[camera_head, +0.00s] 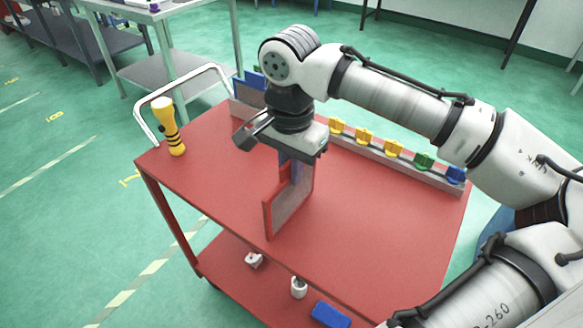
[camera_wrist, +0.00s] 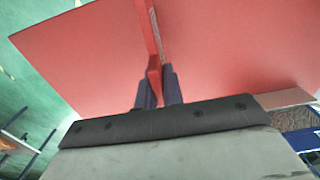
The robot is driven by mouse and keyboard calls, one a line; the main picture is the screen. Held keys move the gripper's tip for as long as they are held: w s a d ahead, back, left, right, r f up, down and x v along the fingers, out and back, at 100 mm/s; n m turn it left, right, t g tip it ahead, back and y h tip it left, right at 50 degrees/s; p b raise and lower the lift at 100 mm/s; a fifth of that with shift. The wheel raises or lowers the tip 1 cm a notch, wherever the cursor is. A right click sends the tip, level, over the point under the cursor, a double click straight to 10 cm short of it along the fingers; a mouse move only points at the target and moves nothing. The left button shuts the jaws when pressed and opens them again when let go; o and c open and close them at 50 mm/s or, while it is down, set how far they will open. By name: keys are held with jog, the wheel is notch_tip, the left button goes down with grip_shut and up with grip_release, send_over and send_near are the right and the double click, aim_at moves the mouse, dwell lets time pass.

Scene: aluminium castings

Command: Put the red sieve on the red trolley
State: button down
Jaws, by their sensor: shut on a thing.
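The red sieve (camera_head: 290,203), a flat panel with a red frame, stands upright on edge below my gripper (camera_head: 291,165), over the middle of the red trolley's top (camera_head: 375,225). My gripper is shut on the sieve's upper part. In the wrist view the sieve (camera_wrist: 152,35) appears edge-on as a thin red strip between the dark fingers of my gripper (camera_wrist: 160,88), with the red trolley top (camera_wrist: 80,50) behind it. I cannot tell whether the sieve's lower edge touches the trolley top.
A yellow and black torch-like object (camera_head: 168,127) stands at the trolley's left corner. A rail with yellow, green and blue clips (camera_head: 393,149) lines the far edge. A blue panel (camera_head: 248,90) stands at the back. The lower shelf holds a blue box (camera_head: 330,315) and small white items.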

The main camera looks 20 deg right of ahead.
jog(key=shift+f, duration=0.1)
jog(key=c, duration=1.9)
grip_release()
jog(key=shift+f, duration=0.1)
jog(key=shift+c, duration=0.2)
jog(key=o, duration=0.4)
notch_tip(320, 180, up, 12)
jog(key=shift+r, duration=0.2)
